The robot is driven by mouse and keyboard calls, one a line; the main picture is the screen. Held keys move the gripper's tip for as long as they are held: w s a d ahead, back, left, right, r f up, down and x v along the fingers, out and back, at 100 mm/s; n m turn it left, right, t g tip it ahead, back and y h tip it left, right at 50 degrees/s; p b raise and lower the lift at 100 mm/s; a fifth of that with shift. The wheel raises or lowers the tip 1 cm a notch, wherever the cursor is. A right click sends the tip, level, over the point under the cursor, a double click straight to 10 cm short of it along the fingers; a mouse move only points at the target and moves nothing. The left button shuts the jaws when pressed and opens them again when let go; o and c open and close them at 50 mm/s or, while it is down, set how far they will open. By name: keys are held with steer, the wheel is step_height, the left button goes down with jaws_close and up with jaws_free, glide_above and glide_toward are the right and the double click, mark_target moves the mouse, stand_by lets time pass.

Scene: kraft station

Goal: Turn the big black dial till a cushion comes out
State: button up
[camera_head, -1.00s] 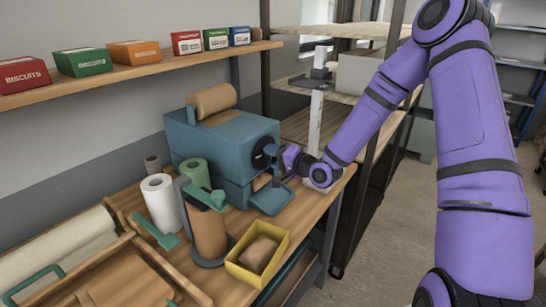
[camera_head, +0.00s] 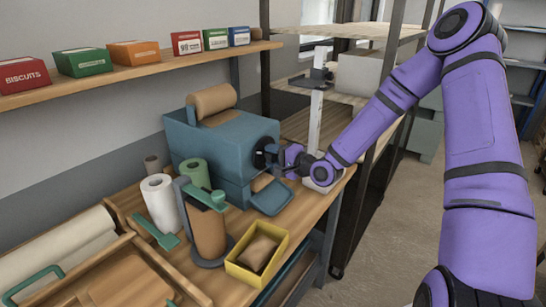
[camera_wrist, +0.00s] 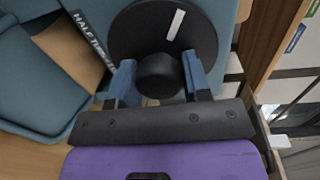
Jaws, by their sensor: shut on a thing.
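The big black dial (camera_wrist: 130,30) is a round disc with a raised hub and a white mark to the upper right of the hub in the wrist view. It sits on the front of the blue machine (camera_head: 225,140). My gripper (camera_wrist: 158,82) is shut on the dial's hub, with one blue finger on each side. A brown paper piece (camera_head: 262,183) shows at the machine's opening above a blue tray (camera_head: 270,200). Another brown, cushion-like piece (camera_head: 260,250) lies in a yellow box (camera_head: 245,275).
A brown roll (camera_head: 211,99) lies on top of the machine. Metal shelving (camera_head: 370,150) is close behind my arm. A label (camera_wrist: 93,42) partly reads "HALF TUR".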

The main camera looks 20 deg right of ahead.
steer(key=shift+d+f, duration=0.1)
steer(key=o, duration=0.9)
steer(key=v, duration=1)
steer(key=shift+s+d, duration=0.2)
steer(key=shift+s, duration=0.15)
